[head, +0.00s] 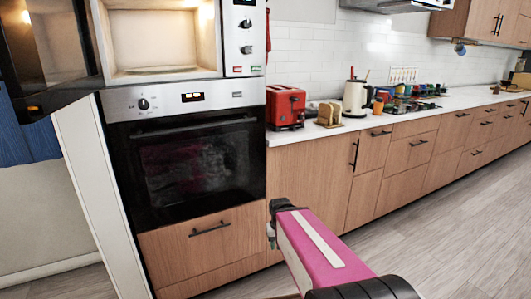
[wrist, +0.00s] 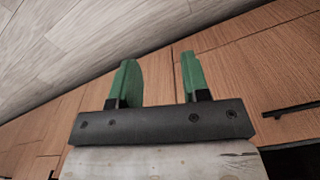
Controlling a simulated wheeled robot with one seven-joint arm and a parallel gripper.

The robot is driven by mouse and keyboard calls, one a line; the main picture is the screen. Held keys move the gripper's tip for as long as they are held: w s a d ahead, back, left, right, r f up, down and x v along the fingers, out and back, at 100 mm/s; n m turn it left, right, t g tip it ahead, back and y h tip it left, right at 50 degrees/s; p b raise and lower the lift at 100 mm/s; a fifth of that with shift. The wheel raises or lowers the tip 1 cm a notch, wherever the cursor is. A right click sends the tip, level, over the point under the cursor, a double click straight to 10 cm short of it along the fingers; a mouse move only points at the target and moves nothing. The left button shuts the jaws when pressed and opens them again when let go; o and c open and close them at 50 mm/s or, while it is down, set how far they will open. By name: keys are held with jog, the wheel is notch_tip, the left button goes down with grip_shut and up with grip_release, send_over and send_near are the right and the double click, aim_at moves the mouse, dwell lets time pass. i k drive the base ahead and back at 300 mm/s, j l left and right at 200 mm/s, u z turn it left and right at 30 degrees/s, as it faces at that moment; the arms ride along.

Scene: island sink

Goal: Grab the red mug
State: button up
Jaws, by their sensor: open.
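I cannot make out a red mug for certain in either view. Several small coloured items (head: 402,92) stand far along the counter, too small to tell apart. My gripper (wrist: 156,75) shows in the wrist view with its two green fingers apart and nothing between them. Wooden cabinet fronts and floor lie beyond the fingers. In the head view my arm reaches forward low in front of the cabinets, below the counter top, and the fingers are hard to see there.
A red toaster (head: 286,107), bread slices (head: 328,114) and a white kettle (head: 356,98) stand on the counter (head: 350,124). At left is an open, empty microwave (head: 160,40) above a shut oven (head: 190,160). The floor (head: 450,220) at right is clear.

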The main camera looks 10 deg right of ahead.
aim_at(384, 94)
jog(key=i+l, duration=0.1)
jog(key=l, duration=0.75)
jog(key=i+l, duration=0.15)
jog(key=l, duration=0.25)
jog(key=i+l+z, duration=0.1)
jog(key=l, duration=0.35)
jog(key=i+l, duration=0.1)
jog(key=l, duration=0.3)
jog(key=i+l, duration=0.1)
jog(key=l, duration=0.3)
